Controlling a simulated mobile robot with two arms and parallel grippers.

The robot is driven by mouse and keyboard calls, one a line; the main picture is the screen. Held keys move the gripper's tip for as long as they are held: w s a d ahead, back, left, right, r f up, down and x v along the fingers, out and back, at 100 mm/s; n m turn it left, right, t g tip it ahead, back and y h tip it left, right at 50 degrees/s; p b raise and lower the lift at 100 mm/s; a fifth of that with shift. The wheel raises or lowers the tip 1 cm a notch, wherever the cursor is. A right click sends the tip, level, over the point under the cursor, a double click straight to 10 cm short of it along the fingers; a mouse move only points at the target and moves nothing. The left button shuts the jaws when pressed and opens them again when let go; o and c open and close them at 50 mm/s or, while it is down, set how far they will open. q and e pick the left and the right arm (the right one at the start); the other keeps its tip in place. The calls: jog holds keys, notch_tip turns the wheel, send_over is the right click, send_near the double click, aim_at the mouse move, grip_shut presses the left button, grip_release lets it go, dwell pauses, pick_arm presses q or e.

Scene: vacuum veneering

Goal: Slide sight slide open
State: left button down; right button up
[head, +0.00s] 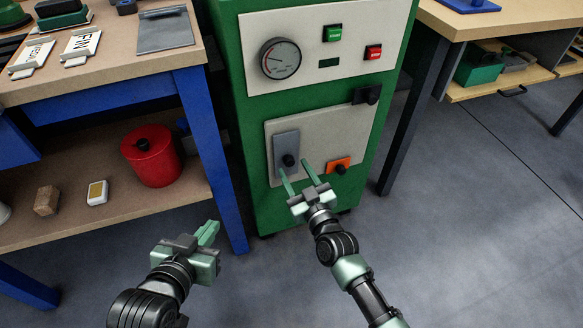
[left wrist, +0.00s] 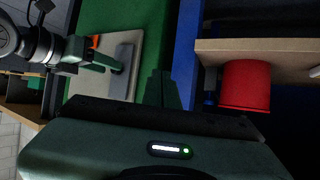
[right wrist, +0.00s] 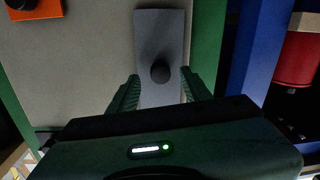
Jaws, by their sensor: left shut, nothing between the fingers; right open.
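The sight slide looks to be the grey upright plate (head: 286,146) with a round black knob (head: 288,160), on the beige lower panel of the green machine. The plate also shows in the right wrist view (right wrist: 160,33), with its knob (right wrist: 160,71) in the middle. My right gripper (head: 300,173) is open in front of the plate. In the right wrist view its fingers stand on either side of the plate's lower part, with the knob just beyond the gap. My left gripper (head: 208,232) is shut and empty, low at the left, away from the machine.
An orange plate (head: 339,166) with a black knob sits right of the slide, and a black knob block (head: 367,95) is above. A gauge (head: 280,59) and buttons are higher. A blue-legged bench with a red canister (head: 152,156) stands left; another table (head: 470,22) stands right.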

aim_at(288, 159)
jog(key=shift+b+x, duration=0.3)
jog(key=shift+x, duration=1.1)
pick_arm(q)
jog(key=w+r+t, duration=0.1)
jog(key=w+d+r+t, duration=0.1)
jog(key=r, duration=0.1)
jog(key=shift+w+r+h, duration=0.1)
jog(key=shift+r+h, duration=0.2)
pick_arm(e)
grip_shut()
jog(key=shift+f, duration=0.1)
